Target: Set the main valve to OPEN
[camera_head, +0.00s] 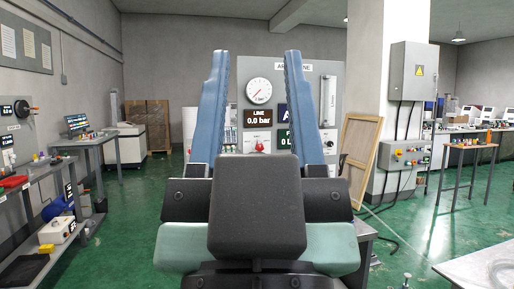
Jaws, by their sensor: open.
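My gripper (257,55) is in the middle of the view with its two blue fingers pointing up and spread apart, with nothing between them. The gripper hides parts of the panel.
A wooden frame (360,160) leans by a pillar with an electrical box (413,71) and a button box (411,155). A shelf bench (45,185) stands left and a pale table (480,268) lower right.

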